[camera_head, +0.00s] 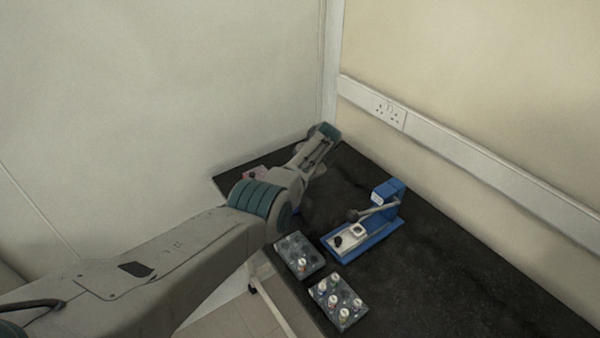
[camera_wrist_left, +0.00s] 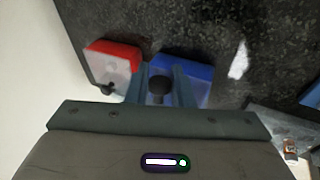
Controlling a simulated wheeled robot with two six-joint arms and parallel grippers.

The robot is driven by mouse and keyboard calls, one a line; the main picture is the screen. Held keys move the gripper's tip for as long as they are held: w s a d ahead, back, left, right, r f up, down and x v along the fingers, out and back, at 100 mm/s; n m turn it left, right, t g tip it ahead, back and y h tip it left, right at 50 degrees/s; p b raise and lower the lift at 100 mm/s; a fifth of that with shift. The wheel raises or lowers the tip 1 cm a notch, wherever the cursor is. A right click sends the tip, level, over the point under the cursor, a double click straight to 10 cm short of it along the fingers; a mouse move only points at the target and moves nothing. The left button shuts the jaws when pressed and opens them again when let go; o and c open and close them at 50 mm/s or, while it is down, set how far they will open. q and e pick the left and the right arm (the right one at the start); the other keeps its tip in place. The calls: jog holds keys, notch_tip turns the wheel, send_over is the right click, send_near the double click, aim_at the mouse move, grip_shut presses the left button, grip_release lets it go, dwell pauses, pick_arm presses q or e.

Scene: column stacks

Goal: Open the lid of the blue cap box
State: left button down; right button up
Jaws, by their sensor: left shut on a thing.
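The blue cap box (camera_wrist_left: 200,72) lies on the dark table in the left wrist view, partly covered by my fingers. A round dark knob (camera_wrist_left: 159,88) sits between the fingers. My left gripper (camera_wrist_left: 160,80) is shut on this knob, one finger on each side. I cannot tell whether the lid is raised, as the fingers and wrist cover most of it. In the head view my left arm reaches in from the left, and the box and left fingertips are hidden behind it. My right gripper is not in view.
A red box (camera_wrist_left: 115,50) with a pale top and dark knob stands left of the blue box; part of it shows in the head view (camera_head: 255,172). A blue lever press (camera_head: 362,240) and two trays of small parts (camera_head: 300,256) (camera_head: 338,300) stand nearer. The table's right side is clear.

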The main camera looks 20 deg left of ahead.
pick_arm(q)
jog(key=c, duration=1.5)
grip_release()
jog(key=shift+o, duration=0.8)
jog(key=shift+f, duration=0.1)
jog(key=shift+d+r, duration=0.15)
jog(key=shift+r, duration=0.1)
jog(key=w+b+v, duration=0.1)
jog(key=v, duration=0.9)
jog(key=shift+s, duration=0.5)
jog(key=shift+d+r, duration=0.1)
